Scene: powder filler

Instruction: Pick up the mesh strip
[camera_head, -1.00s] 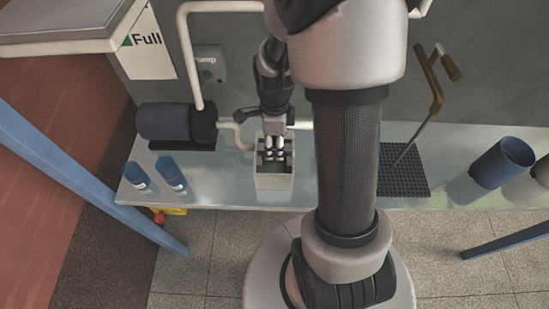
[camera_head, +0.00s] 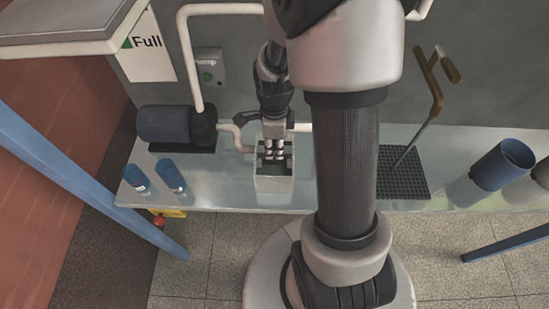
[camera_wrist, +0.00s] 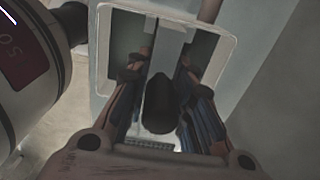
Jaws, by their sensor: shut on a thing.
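My gripper (camera_head: 274,153) points down into the open top of a small pale box (camera_head: 274,184) on the bench. In the wrist view its two dark fingers (camera_wrist: 166,68) reach inside the box's white rim (camera_wrist: 234,65), one on each side of a pale grey strip (camera_wrist: 171,45). The strip appears to be the mesh strip, gripped between the fingertips, though no mesh texture shows on it. Its lower end is hidden behind a dark rounded part between the fingers. In the head view the strip cannot be made out.
Two blue-capped containers (camera_head: 170,176) stand left of the box. A blue motor (camera_head: 166,122) and pipe lie behind left. A black grid mat (camera_head: 402,174) with a brown-handled tool (camera_head: 436,85) and a blue cup (camera_head: 502,163) are right. Bare bench lies between the containers and box.

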